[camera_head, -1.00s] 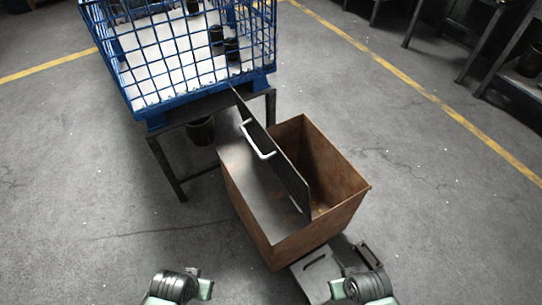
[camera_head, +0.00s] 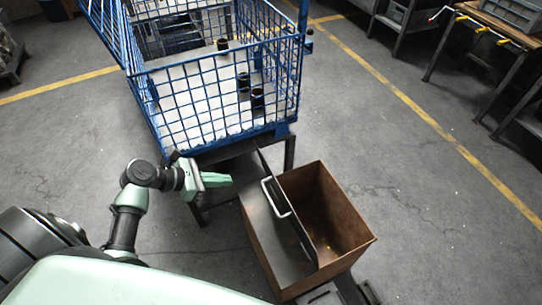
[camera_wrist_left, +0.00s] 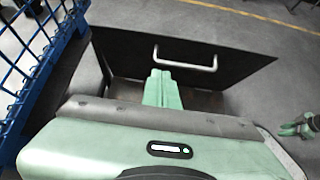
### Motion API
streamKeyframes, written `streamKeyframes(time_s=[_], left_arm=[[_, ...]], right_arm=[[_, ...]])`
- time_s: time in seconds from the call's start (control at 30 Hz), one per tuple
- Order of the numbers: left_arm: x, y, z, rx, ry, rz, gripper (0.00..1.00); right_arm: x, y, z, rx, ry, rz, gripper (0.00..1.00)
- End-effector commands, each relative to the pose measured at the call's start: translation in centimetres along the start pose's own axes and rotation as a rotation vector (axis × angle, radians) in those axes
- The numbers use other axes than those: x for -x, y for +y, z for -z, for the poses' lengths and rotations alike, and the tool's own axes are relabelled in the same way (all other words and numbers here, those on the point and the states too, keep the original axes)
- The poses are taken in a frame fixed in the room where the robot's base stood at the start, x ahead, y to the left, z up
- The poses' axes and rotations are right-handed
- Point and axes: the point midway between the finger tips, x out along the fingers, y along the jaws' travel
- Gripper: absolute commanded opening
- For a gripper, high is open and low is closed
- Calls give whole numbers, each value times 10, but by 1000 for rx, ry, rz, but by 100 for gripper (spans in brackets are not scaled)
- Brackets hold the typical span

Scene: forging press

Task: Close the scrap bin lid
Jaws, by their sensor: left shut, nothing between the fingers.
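The scrap bin (camera_head: 345,245) is a rusty brown open box at lower centre right in the head view. Its dark lid (camera_head: 300,232) stands steeply raised, and the right part of the bin is open. A pale handle (camera_head: 275,197) is on the lid's left face. My left gripper (camera_head: 222,180) is shut and empty, left of the lid and apart from the handle. In the left wrist view its fingers (camera_wrist_left: 162,88) point at the lid (camera_wrist_left: 235,68), just below the handle (camera_wrist_left: 185,66) in the picture. My right gripper (camera_wrist_left: 300,126) seems to show at that view's right edge; its jaws are unclear.
A blue wire cage (camera_head: 215,100) with dark cylindrical parts stands on a dark stand (camera_head: 289,155) behind the bin, close to my left gripper. A workbench (camera_head: 490,35) is at the upper right. The floor right of the bin is clear.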

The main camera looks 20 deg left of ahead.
Motion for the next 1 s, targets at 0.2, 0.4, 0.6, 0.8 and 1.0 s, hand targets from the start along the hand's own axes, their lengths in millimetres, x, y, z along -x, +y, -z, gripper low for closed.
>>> streamKeyframes(time_s=[0.2, 0.4, 0.6, 0.8, 1.0], left_arm=[[-22, 1, -2, 20, -12, 2, 0], [-65, 1, -2, 19, -12, 2, 0], [-104, 0, -5, 17, -10, 1, 0], [-121, 1, -25, 15, -8, 0, 0], [-127, 1, -31, 15, -7, 0, 0]], right_arm=[[-3, 0, -2, 1, 0, 0, 32], [-8, 0, -2, 0, -1, 0, 32], [-12, 0, -3, 0, -1, 0, 32], [-8, 0, -2, 0, -1, 0, 32], [-8, 0, -2, 0, -1, 0, 32]])
